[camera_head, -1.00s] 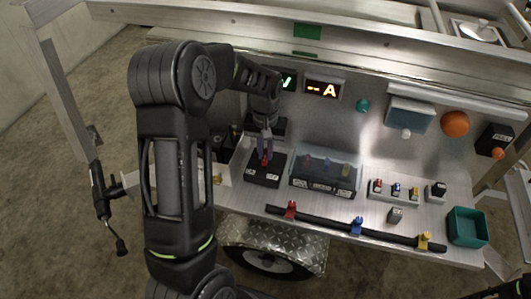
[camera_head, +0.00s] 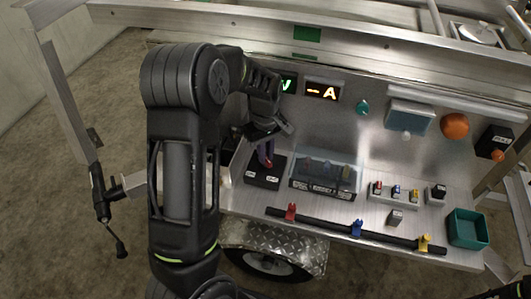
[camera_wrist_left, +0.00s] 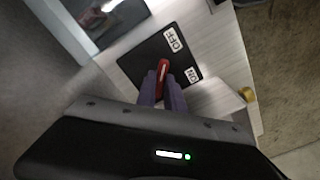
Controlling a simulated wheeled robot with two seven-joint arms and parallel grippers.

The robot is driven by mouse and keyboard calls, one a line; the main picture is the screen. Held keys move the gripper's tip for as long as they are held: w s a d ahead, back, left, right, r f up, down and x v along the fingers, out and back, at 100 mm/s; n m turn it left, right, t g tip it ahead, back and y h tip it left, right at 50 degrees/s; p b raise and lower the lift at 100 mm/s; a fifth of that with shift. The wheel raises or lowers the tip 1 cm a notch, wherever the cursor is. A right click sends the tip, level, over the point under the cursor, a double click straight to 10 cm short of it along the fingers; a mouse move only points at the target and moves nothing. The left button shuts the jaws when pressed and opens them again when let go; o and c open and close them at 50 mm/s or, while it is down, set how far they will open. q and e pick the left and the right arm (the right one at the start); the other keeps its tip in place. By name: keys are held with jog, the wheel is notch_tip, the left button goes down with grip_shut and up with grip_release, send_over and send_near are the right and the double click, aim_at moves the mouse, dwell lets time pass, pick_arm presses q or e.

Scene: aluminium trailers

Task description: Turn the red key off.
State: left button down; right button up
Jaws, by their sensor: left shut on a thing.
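The red key (camera_wrist_left: 163,70) stands in a black switch plate (camera_head: 262,180) with white OFF and ON labels, at the left of the metal shelf. My left gripper (camera_head: 266,162) comes down on it from above. In the left wrist view the purple-grey fingers (camera_wrist_left: 163,88) are shut on the key, one on each side. The OFF label (camera_wrist_left: 174,40) lies up and right of the key and the ON label (camera_wrist_left: 193,75) to its right. In the head view the key is mostly hidden by the fingers.
Several small keyed blocks (camera_head: 396,194) and a teal bin (camera_head: 467,229) stand further right. A black rail (camera_head: 322,224) with coloured clips runs along the front edge. A display panel (camera_head: 322,90) is behind.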

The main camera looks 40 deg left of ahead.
dwell(0.4)
pick_arm(q)
jog(key=c, duration=1.4)
grip_release()
jog(key=shift+c, duration=0.2)
jog(key=shift+r, duration=0.15)
notch_tip(320, 180, up, 8)
jog(key=shift+f, duration=0.2)
